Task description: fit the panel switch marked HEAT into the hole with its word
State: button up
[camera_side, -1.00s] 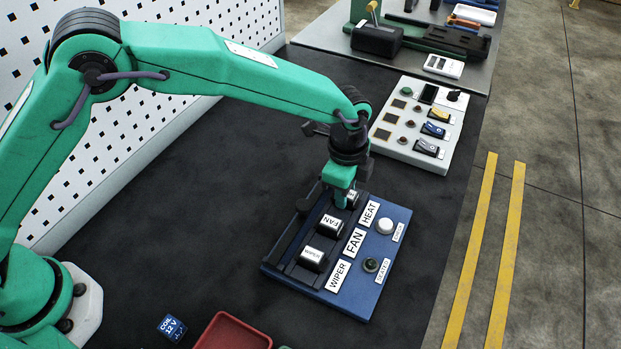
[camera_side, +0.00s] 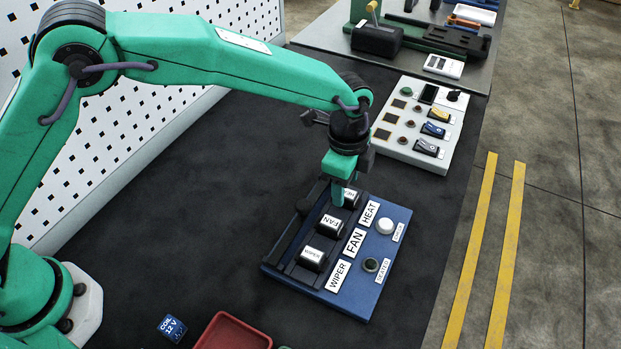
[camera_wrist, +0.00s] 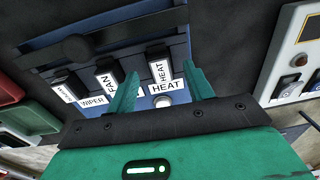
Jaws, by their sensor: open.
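The HEAT switch (camera_side: 350,197), a dark block with a white lettered top, stands in the row at the blue panel's (camera_side: 398,216) far end, beside the HEAT label (camera_side: 369,213). In the wrist view the HEAT switch (camera_wrist: 158,72) lines up with its label (camera_wrist: 166,87). How deep it sits cannot be told. My gripper (camera_side: 338,202) is open just above and beside it. In the wrist view the fingers of my gripper (camera_wrist: 161,78) are spread to either side of the switch, with gaps showing.
The FAN switch (camera_side: 331,224) and WIPER switch (camera_side: 312,256) stand in the same row. A white knob (camera_side: 385,226) and a dark knob (camera_side: 371,265) are on the panel's right. A grey control box (camera_side: 416,128) lies behind. A red tray (camera_side: 232,333) is in front.

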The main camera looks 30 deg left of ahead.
jog(key=shift+s+a+r, duration=0.1)
jog(key=shift+r, duration=2.55)
jog(key=shift+a+r, duration=0.4)
jog(key=shift+r, duration=0.05)
jog(key=s+a+r+n+t, duration=0.1)
jog(key=s+a+r+n, duration=0.2)
jog(key=a+r+n, duration=0.55)
jog(key=s+a+r+n+t, duration=0.15)
jog(key=s+a+r, duration=0.35)
jog(key=a, duration=0.8)
jog(key=s+a+n+t, duration=0.2)
jog(key=s+a+n, duration=0.6)
jog(key=s+a, duration=0.4)
jog(key=s, duration=0.2)
jog(key=shift+s+a+f+t, duration=0.25)
jog(key=shift+s+f+t, duration=0.1)
jog(key=shift+s+f, duration=0.05)
jog(key=shift+c, duration=0.4)
